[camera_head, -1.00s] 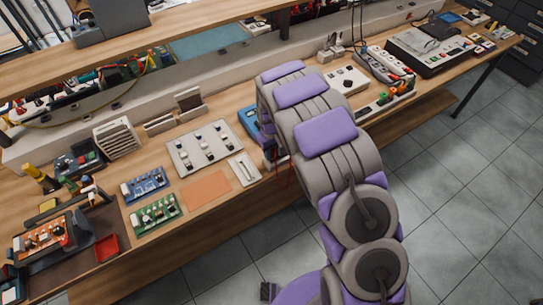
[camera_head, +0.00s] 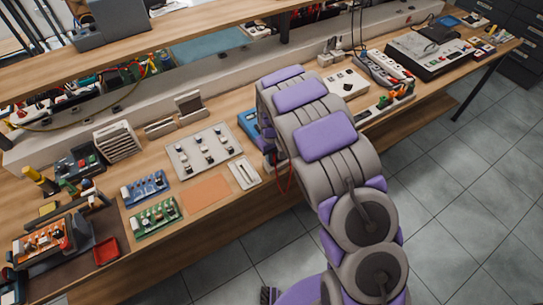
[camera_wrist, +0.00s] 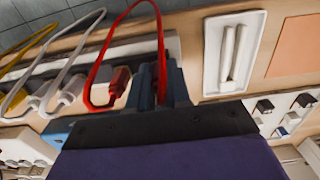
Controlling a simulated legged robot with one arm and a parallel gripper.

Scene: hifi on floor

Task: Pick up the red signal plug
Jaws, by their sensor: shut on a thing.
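My gripper (camera_wrist: 160,84) is shut in the wrist view, its dark fingers close together on the end of a red cable (camera_wrist: 126,12). I take that end as the red signal plug, though the fingers hide most of it. The cable loops up and left, down to a red connector block (camera_wrist: 120,82) just left of the fingers, at the white row of plugs.
A white tray (camera_head: 244,172), orange mat (camera_head: 207,190) and switch panel (camera_head: 205,151) lie on the bench left of my arm. The tiled floor (camera_head: 470,200) in front is clear.

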